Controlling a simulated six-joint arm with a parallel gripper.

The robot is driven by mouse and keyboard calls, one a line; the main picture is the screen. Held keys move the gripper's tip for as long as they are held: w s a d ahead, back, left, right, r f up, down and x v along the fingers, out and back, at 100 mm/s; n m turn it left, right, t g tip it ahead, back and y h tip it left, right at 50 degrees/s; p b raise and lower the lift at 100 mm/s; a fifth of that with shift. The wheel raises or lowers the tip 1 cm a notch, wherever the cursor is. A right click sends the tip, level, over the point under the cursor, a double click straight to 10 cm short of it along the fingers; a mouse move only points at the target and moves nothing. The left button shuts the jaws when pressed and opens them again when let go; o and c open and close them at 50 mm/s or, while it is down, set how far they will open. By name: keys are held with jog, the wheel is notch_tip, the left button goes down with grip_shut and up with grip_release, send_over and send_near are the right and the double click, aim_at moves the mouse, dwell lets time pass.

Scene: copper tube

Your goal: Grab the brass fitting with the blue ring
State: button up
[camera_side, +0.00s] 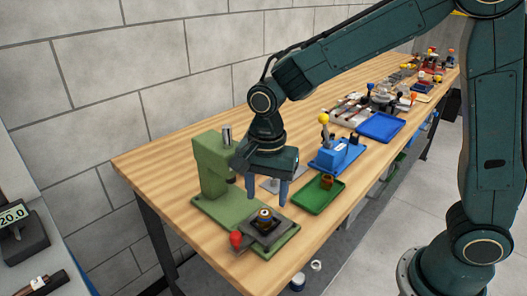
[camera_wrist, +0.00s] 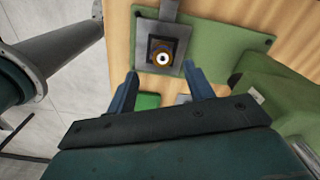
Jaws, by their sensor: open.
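The brass fitting (camera_side: 264,214) stands upright on the dark grey block (camera_side: 268,233) at the base of the green press. A dark bluish band shows around it, but it is small. In the wrist view the fitting (camera_wrist: 162,59) shows from above as an orange ring with a pale centre, in a dark square seat. My gripper (camera_side: 267,202) is open and empty, with its two blue fingers pointing down. It is above and a little behind the fitting in the side view. In the wrist view the fitting lies just beyond the fingertips (camera_wrist: 159,69), between their lines.
The green press (camera_side: 211,165) stands close at the left of my gripper. A red knob (camera_side: 236,239) is at the block's front. A green tray (camera_side: 318,197) with a brown piece, a blue fixture (camera_side: 335,155) and a blue tray (camera_side: 381,127) lie to the right.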

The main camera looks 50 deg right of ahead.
aim_at(265, 213)
jog(key=shift+f, duration=0.3)
jog(key=shift+w+f, duration=0.2)
jog(key=shift+f, duration=2.4)
jog(key=c, duration=1.1)
jog(key=shift+r, duration=0.1)
notch_tip(265, 213, up, 20)
jog(key=shift+f, duration=0.1)
